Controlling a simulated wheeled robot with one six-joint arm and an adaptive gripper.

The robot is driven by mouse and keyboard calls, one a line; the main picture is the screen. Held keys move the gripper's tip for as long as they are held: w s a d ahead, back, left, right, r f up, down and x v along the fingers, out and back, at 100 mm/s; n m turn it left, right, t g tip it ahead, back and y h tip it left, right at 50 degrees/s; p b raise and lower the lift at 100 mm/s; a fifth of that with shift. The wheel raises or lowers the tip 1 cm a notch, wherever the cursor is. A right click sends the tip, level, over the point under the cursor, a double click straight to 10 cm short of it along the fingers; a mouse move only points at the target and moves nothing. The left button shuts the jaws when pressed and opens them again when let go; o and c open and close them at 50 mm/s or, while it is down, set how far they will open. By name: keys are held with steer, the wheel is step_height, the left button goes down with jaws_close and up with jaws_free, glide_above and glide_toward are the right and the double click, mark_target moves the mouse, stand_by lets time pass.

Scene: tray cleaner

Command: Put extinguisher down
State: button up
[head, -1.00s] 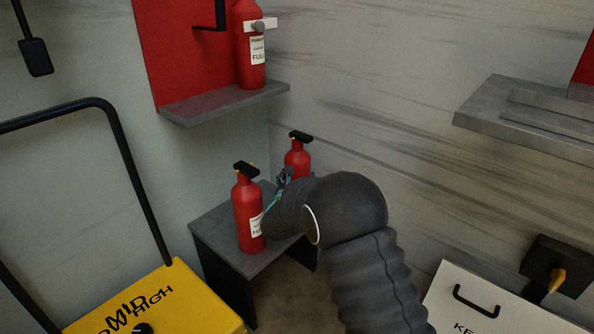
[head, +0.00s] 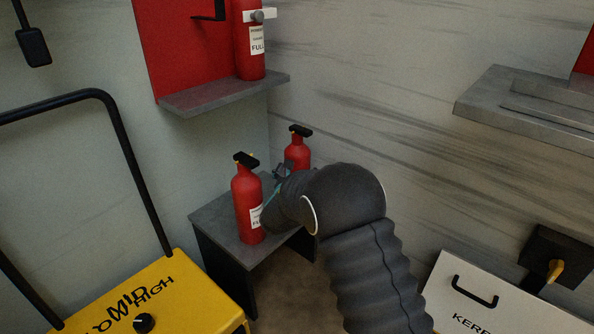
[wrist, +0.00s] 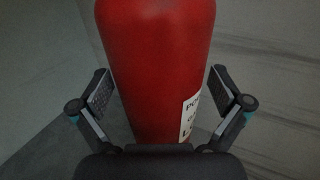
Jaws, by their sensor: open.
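A red extinguisher (head: 247,197) with a black top and white label stands upright on the near part of a small grey table (head: 214,217). My gripper (head: 272,192) reaches it from the right; my own arm hides part of the gripper in the head view. In the wrist view the red body (wrist: 155,70) fills the space between my two spread fingers (wrist: 160,95), with visible gaps on both sides. Its label shows at lower right there. A second red extinguisher (head: 297,152) stands behind on the table, its lower part hidden by my gripper and arm.
A third extinguisher (head: 248,45) stands on a grey wall shelf (head: 225,93) above, against a red panel (head: 172,45). A yellow machine (head: 165,300) with a black handle is at lower left. A white box (head: 480,300) is at lower right, below a grey ledge (head: 525,110).

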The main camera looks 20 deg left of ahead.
steer(key=s, duration=0.7)
steer(key=d+r+m+g+h, duration=0.2)
steer(key=d+r+m+h, duration=0.25)
steer(key=d, duration=0.65)
steer(key=d+r+m+g+h, duration=0.1)
steer(key=d+r+m+h, duration=0.4)
steer(key=d, duration=0.6)
steer(key=s+d+r+m+g, duration=0.2)
steer(key=s+d+m+g, duration=0.15)
steer(key=d, duration=0.35)
steer(key=s+d+r+m+g, duration=0.1)
steer(key=s+d+m+g, duration=0.1)
steer(key=s+d+m, duration=0.4)
steer(key=s+d+m+g+y, duration=0.2)
steer(key=s+d+m+g, duration=0.3)
steer(key=s+d+m, duration=0.7)
steer(key=s+a+m+y, duration=0.2)
steer(key=s+m+y, duration=0.1)
steer(key=s, duration=0.4)
steer(key=s+a+m+t+y, duration=0.1)
steer(key=s+a+m+y, duration=0.1)
steer(key=s, duration=0.5)
steer(key=shift+s+a+m+y, duration=0.3)
steer(key=shift+a+m+y, duration=0.1)
steer(key=shift+a+y, duration=0.1)
